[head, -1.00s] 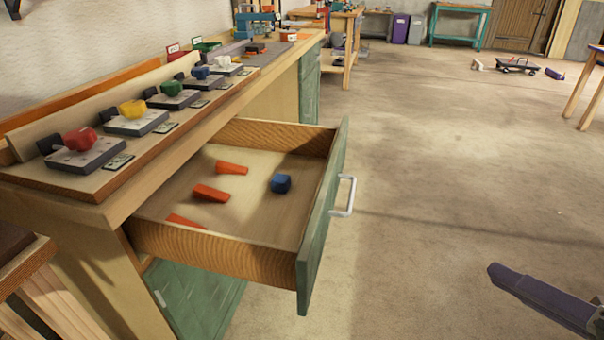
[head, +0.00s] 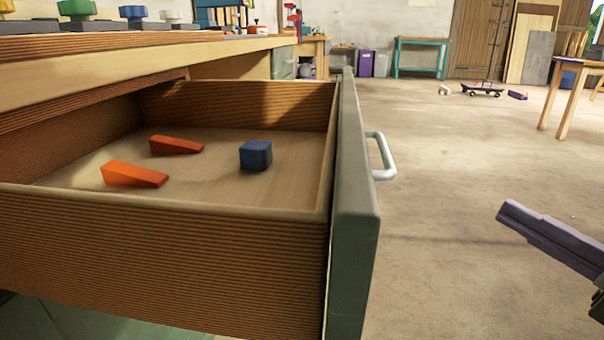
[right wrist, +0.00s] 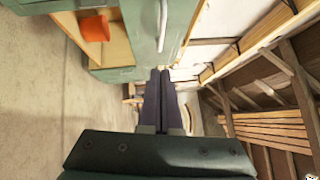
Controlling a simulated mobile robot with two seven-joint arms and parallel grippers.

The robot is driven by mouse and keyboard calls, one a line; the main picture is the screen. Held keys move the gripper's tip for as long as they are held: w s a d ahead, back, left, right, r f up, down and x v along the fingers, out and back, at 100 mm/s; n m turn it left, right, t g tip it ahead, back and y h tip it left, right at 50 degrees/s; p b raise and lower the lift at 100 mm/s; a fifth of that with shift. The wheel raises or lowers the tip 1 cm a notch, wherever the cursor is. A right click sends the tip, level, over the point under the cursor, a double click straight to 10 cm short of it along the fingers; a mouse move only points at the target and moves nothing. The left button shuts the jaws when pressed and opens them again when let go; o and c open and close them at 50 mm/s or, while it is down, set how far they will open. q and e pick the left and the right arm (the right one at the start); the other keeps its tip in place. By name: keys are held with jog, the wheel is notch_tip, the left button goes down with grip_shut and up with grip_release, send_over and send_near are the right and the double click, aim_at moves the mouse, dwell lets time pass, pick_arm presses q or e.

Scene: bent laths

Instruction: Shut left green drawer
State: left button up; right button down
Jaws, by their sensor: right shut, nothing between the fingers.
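The green-fronted drawer (head: 352,205) stands pulled well out from the bench in the head view. Its pale metal handle (head: 382,157) is on the outer face. Two orange wedges (head: 135,175) and a blue block (head: 256,155) lie inside it. My right gripper (head: 508,212) is at the right of the head view, shut and empty, apart from the drawer front with floor between them. In the right wrist view its dark fingers (right wrist: 158,95) are together, below a pale handle (right wrist: 162,25) on a green front. My left gripper is not in view.
The workbench top (head: 150,66) runs above the drawer, with several coloured knobs along it. A green front (head: 110,320) lies below the drawer. The floor (head: 450,170) to the right of the drawer is clear. A wooden table (head: 570,80) stands at the far right.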

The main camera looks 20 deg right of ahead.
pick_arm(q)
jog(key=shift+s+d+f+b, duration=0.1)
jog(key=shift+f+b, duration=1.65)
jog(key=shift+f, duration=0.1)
pick_arm(e)
jog(key=a+x, duration=0.2)
jog(key=x, duration=0.9)
jog(key=shift+a+r, duration=0.3)
jog(key=shift+a, duration=0.1)
jog(key=shift+a, duration=0.1)
